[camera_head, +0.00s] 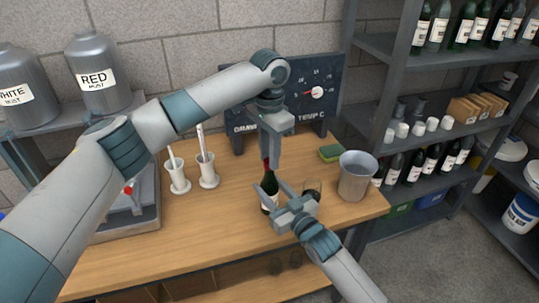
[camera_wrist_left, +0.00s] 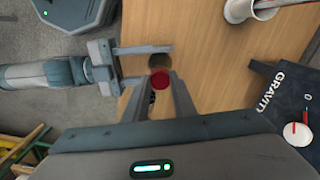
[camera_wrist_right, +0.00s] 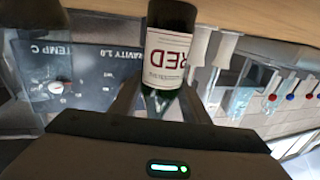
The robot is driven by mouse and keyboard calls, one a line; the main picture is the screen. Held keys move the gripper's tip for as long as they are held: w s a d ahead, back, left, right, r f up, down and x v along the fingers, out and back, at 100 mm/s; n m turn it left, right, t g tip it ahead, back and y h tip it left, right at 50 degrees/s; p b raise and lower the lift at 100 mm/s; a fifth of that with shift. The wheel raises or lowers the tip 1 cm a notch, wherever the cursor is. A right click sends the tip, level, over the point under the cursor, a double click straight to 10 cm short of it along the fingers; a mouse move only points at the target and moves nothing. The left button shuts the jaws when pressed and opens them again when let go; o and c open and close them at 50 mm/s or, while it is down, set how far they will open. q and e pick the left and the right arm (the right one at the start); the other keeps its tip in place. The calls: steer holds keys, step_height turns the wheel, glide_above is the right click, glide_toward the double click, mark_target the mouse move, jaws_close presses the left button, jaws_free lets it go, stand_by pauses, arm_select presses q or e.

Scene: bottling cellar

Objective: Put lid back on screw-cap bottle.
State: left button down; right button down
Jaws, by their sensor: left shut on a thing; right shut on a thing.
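The screw-cap bottle (camera_head: 269,187) is dark green with a pale label and stands upright near the front of the wooden bench. Its label reads RED in the right wrist view (camera_wrist_right: 168,58). My right gripper (camera_head: 271,197) is shut around the bottle's body from the right. The red lid (camera_head: 266,163) is at the top of the neck, also seen from above in the left wrist view (camera_wrist_left: 160,80). My left gripper (camera_head: 268,160) points down from above and is shut on the lid. Whether the lid touches or sits on the neck cannot be told; the fingers hide the join.
A small glass (camera_head: 314,186) stands just right of the bottle, close to my right gripper. A metal bucket (camera_head: 357,178) and a sponge (camera_head: 330,153) are farther right. Two white holders (camera_head: 207,173) stand left. A dark gauge board (camera_head: 318,85) stands behind.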

arm_select(q)
steer(key=m, duration=1.3)
steer(key=shift+m, duration=0.3)
steer(key=c, duration=1.4)
jaws_free()
step_height(320, 180, up, 12)
steer(key=shift+f, duration=0.1)
arm_select(e)
steer(key=c, duration=0.9)
jaws_free()
